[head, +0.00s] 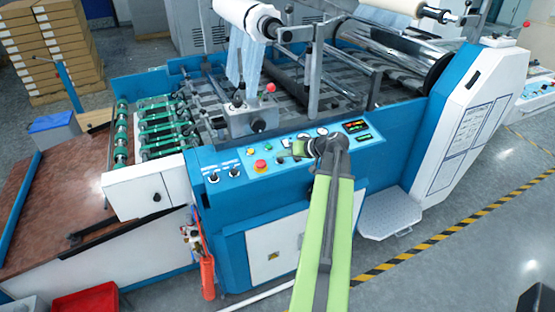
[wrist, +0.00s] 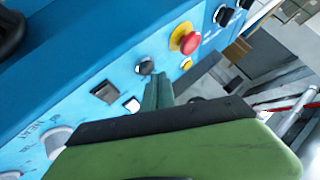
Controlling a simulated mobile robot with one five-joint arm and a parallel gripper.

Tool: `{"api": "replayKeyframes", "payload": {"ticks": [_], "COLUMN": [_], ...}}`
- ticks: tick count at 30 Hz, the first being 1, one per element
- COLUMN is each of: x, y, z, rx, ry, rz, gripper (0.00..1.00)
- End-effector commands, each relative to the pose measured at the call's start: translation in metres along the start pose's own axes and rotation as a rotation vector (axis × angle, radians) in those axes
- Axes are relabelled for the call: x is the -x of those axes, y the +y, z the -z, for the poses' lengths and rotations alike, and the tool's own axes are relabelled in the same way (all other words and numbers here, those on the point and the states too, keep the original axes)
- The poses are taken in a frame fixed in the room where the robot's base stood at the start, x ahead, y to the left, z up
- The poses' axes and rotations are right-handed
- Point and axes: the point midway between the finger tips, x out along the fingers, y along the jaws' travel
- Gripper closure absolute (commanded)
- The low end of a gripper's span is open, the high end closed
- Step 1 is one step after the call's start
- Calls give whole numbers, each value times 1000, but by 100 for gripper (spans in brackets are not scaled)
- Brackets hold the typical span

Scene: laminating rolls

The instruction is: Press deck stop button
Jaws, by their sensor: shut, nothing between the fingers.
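The blue control panel (head: 225,160) of the laminating machine carries several buttons and knobs. A red mushroom button on a yellow ring (head: 261,166) shows on it; it is also at the upper middle of the wrist view (wrist: 185,38). I cannot read which one is labelled deck stop. My gripper (wrist: 158,80) is shut and empty, its tips close to the dark round button; contact cannot be told. In the head view my gripper (head: 284,158) is over the panel.
A small yellow button (wrist: 186,63) lies beside the red one. A lit display (head: 355,126) is at the panel's right. A metal step (head: 392,216) stands on the floor in front.

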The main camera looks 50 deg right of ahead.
Motion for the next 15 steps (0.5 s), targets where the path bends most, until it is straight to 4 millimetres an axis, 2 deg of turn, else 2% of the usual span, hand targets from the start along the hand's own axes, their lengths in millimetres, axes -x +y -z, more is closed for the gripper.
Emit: {"api": "replayKeyframes", "payload": {"ticks": [15], "x": [9], "y": [-7], "z": [8], "rx": [0], "ry": [0], "rz": [0], "gripper": [100]}}
